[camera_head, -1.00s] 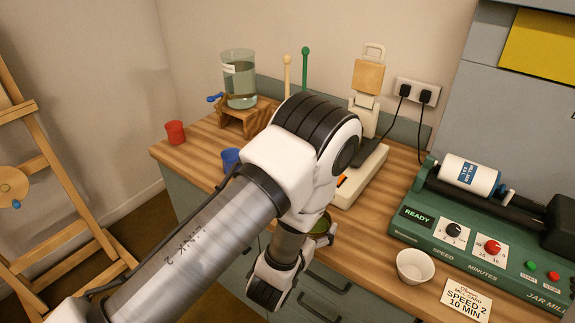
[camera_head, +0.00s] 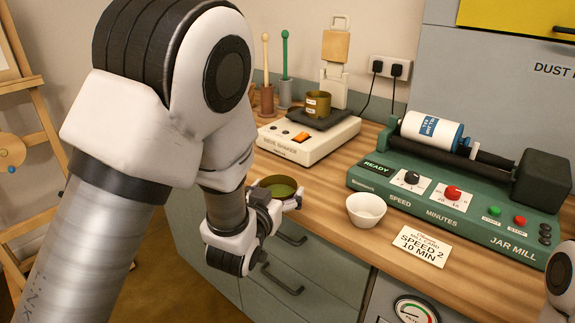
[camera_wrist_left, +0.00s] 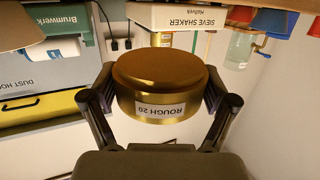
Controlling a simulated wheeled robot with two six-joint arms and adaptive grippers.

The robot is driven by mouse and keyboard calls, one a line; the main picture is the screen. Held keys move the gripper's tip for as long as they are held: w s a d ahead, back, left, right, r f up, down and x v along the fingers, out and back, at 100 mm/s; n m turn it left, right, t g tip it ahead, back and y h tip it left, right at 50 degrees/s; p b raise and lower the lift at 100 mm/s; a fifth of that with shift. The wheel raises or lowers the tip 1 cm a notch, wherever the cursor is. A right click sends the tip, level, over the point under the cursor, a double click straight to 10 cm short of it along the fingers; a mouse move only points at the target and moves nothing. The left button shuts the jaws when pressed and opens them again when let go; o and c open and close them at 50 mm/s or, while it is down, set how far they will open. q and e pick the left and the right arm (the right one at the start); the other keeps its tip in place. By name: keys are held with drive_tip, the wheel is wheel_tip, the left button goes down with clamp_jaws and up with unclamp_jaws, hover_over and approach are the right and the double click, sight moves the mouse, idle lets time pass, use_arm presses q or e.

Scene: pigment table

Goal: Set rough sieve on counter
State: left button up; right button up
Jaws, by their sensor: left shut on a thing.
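The rough sieve (camera_head: 281,185) is a round brass-coloured pan with a greenish inside, held roughly level at the counter's front edge. My left gripper (camera_head: 283,198) is shut on it. In the left wrist view the sieve (camera_wrist_left: 165,80) sits between both fingers of my left gripper (camera_wrist_left: 163,100), its label "ROUGH 20" upside down. The counter (camera_head: 325,190) is wooden, with bare wood just right of the sieve. I cannot tell whether the sieve touches it. My right gripper is not in view.
A white bowl (camera_head: 366,211) and a mill card (camera_head: 422,243) lie right of the sieve. The green jar mill (camera_head: 455,200) stands behind them. The sieve shaker (camera_head: 308,138) carries another brass sieve (camera_head: 318,105). Drawers (camera_head: 295,265) are below the counter edge.

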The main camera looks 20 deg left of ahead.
use_arm(q)
hover_over(301, 182)
drive_tip(key=s+d, duration=0.1)
drive_tip(key=s, duration=0.2)
drive_tip(key=shift+s+f+p, duration=0.1)
drive_tip(key=shift+f+p, duration=0.35)
drive_tip(key=shift+f, duration=0.1)
drive_tip(key=shift+w+f, duration=0.2)
drive_tip(key=shift+f, duration=1.65)
drive_tip(key=shift+s+f, duration=0.1)
drive_tip(key=o, duration=1)
